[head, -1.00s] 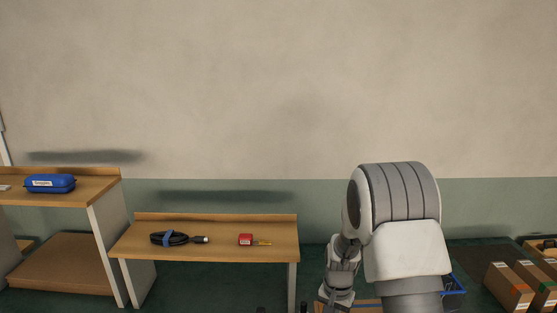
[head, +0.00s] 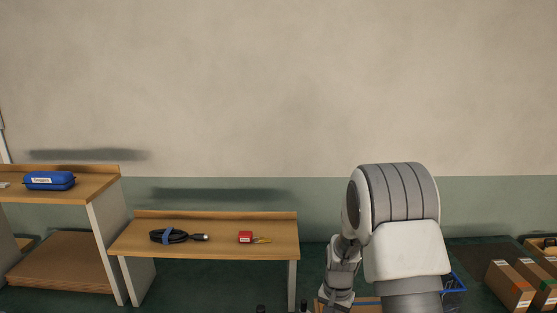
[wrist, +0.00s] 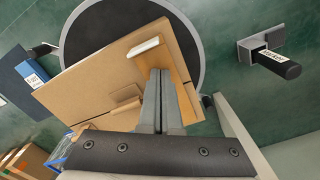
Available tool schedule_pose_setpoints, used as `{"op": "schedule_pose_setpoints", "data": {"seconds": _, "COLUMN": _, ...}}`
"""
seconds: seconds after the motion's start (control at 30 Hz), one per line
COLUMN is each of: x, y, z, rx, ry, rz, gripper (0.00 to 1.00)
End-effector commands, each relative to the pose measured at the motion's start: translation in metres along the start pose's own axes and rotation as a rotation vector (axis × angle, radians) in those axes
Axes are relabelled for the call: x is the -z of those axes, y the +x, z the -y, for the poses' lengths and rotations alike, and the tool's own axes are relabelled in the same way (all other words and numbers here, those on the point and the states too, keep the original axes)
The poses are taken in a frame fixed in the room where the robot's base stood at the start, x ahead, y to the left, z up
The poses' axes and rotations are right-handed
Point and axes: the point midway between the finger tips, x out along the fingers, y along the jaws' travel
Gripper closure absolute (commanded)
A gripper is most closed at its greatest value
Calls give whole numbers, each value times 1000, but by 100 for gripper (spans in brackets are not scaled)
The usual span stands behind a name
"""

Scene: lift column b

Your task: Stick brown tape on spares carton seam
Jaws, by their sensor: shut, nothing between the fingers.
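In the wrist view my gripper (wrist: 160,100) is shut and empty, its fingers over a tan board-like surface (wrist: 85,85) with an orange-brown edge part and a small pale block (wrist: 144,47). A small brown raised piece (wrist: 125,105) lies on the tan surface left of the fingers. I cannot tell whether these are the spares carton or the brown tape. In the head view my gripper is hidden low behind my arm. Brown cartons (head: 508,287) with coloured strips stand on the floor at the right; their labels are too small to read.
A low bench (head: 220,248) holds a coiled black cable (head: 170,237) and a red item (head: 245,237). A higher bench holds a blue case (head: 49,181). The wrist view shows a black disc (wrist: 85,35), a black labelled cylinder (wrist: 280,65) and a blue box (wrist: 35,75).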

Motion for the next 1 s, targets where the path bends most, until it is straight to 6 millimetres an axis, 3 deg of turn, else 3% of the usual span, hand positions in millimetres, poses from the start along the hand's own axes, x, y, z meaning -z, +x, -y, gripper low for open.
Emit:
{"op": "schedule_pose_setpoints", "data": {"seconds": 0.57, "x": -1, "y": 1, "z": 0, "rx": -1, "ry": 0, "rz": 2, "gripper": 100}}
{"op": "schedule_pose_setpoints", "data": {"seconds": 1.0, "x": 0, "y": -31, "z": 0, "rx": 0, "ry": 0, "rz": 0, "gripper": 100}}
